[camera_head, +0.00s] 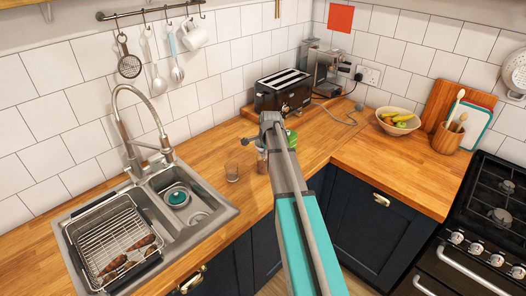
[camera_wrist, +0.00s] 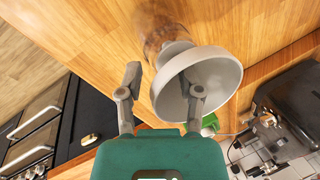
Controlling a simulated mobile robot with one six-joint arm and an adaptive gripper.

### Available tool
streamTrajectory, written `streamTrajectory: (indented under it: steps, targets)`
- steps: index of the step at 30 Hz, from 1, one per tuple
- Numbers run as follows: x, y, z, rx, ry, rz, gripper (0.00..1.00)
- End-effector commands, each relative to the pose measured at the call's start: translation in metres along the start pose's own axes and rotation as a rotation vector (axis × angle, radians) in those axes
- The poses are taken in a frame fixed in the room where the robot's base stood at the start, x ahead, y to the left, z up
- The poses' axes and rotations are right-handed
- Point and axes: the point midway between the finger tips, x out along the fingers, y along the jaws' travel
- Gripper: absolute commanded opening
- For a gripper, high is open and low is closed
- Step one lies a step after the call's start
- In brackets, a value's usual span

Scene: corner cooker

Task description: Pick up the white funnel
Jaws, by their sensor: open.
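The white funnel (camera_wrist: 222,76) shows in the wrist view with its wide mouth turned toward the camera. Its narrow end points toward a brownish, see-through jar (camera_wrist: 153,28); whether it sits in the jar I cannot tell. My gripper (camera_wrist: 165,82) is open, with its two fingers apart. The right finger overlaps the funnel's mouth and seems to reach into it; the left finger is outside the rim. Contact is not clear. In the head view my arm hides most of this spot, and I cannot make out the funnel; part of a jar (camera_head: 262,161) shows beside the arm.
A toaster (camera_head: 283,91) and coffee machine (camera_head: 327,69) stand behind my arm. A green object (camera_head: 291,137) is close to it.

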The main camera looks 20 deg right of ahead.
Motion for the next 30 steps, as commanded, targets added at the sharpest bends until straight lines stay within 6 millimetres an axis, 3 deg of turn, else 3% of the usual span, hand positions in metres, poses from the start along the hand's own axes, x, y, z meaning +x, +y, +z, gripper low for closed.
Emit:
streamTrajectory:
  steps: [12, 20, 30]
  targets:
    - [-0.0003, 0.0, 0.0001, 0.0, 0.0, 0.0, 0.47]
    - [-0.0003, 0.0, 0.0001, 0.0, 0.0, 0.0, 0.0]
    - [-0.0002, 0.0001, 0.0002, 0.0, 0.0, 0.0, 0.0]
